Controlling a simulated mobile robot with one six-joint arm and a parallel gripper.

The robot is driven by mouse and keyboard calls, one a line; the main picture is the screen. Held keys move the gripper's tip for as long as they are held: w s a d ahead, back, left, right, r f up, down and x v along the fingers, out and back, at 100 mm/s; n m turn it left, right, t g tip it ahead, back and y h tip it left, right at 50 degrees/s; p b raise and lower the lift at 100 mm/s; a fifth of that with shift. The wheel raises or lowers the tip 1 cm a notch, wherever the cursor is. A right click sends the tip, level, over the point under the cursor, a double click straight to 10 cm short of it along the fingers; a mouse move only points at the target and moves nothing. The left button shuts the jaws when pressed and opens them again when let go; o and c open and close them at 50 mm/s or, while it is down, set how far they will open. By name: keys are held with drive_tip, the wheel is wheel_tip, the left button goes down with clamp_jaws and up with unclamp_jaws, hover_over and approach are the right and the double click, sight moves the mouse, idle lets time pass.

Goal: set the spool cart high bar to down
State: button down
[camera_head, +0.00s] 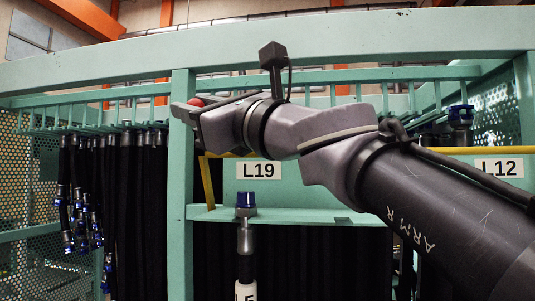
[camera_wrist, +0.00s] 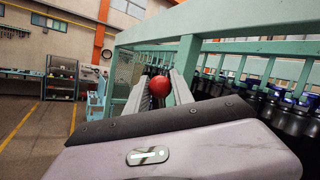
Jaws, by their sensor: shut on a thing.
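A red ball knob (camera_wrist: 159,87) sits between the two fingers of my gripper (camera_wrist: 160,80) in the wrist view. In the head view the red knob (camera_head: 196,102) shows at the tip of my gripper (camera_head: 188,108), in front of the green upright post. My gripper is shut on the knob. A yellow bar (camera_head: 445,151) runs level behind my arm, above the L19 and L12 labels. A yellow side piece (camera_head: 207,182) slants down from its left end to the green shelf. Whether the knob joins the yellow bar is hidden by my gripper.
The green frame has a top beam (camera_head: 120,67) and a post (camera_head: 181,200). Black hoses with blue fittings hang at left (camera_head: 80,215). A blue-capped hose end (camera_head: 245,200) stands at the shelf. In the wrist view, open floor (camera_wrist: 35,130) lies at left.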

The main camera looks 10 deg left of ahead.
drive_tip(key=s+f+n+g+y+b, duration=0.3)
drive_tip(key=s+f+n+g+b, duration=0.2)
drive_tip(key=b, duration=0.8)
drive_tip(key=s+f+n+g+y+b, duration=0.3)
drive_tip(key=s+f+n+g+b, duration=0.2)
drive_tip(key=f+n+b, duration=0.6)
drive_tip(key=shift+a+f+n+g+b, duration=0.25)
drive_tip(key=shift+a+n+g+b, duration=0.25)
drive_tip(key=shift+n+b, duration=0.85)
drive_tip(key=shift+w, duration=0.1)
drive_tip(key=c, duration=1.1)
unclamp_jaws()
drive_tip(key=b+v, duration=0.5)
drive_tip(key=v, duration=1.2)
drive_tip(key=shift+f, duration=0.4)
